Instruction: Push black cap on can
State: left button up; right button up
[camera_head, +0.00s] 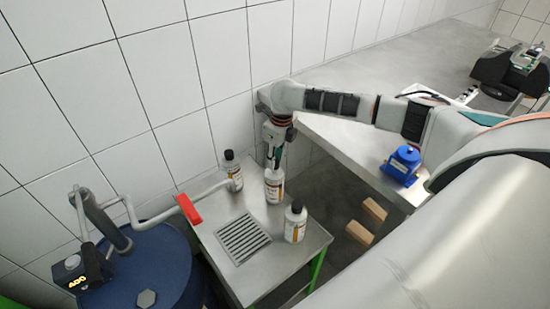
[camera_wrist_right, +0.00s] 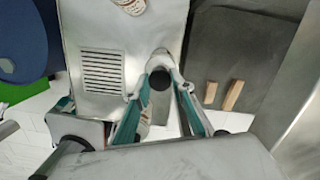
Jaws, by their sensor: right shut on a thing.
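My right gripper (camera_head: 274,160) points down over the middle white can (camera_head: 274,187) on the small metal table. Its fingers hide the top of that can in the head view. In the right wrist view the green-edged fingers (camera_wrist_right: 160,92) are closed in on a round black cap (camera_wrist_right: 160,79), with the pale can top (camera_wrist_right: 160,61) just behind it. I cannot tell whether the cap is fully seated on the can. Two more white cans, the left one (camera_head: 233,172) and the front right one (camera_head: 295,224), stand upright with black caps on. My left gripper is out of view.
The small metal table (camera_head: 205,217) has a drain grate (camera_head: 243,240). A blue drum (camera_head: 155,272) with a red-handled lever (camera_head: 189,209) stands at left. A blue device (camera_head: 403,163) sits on the right bench. Wooden blocks (camera_head: 367,222) lie between.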

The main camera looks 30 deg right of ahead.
jog(key=shift+p, duration=0.75)
dwell(1.1)
jog(key=shift+f, duration=0.9)
dwell(3.1)
jog(key=o, duration=0.8)
jog(key=o, duration=0.8)
jog(key=shift+o, duration=0.2)
jog(key=shift+r, duration=0.9)
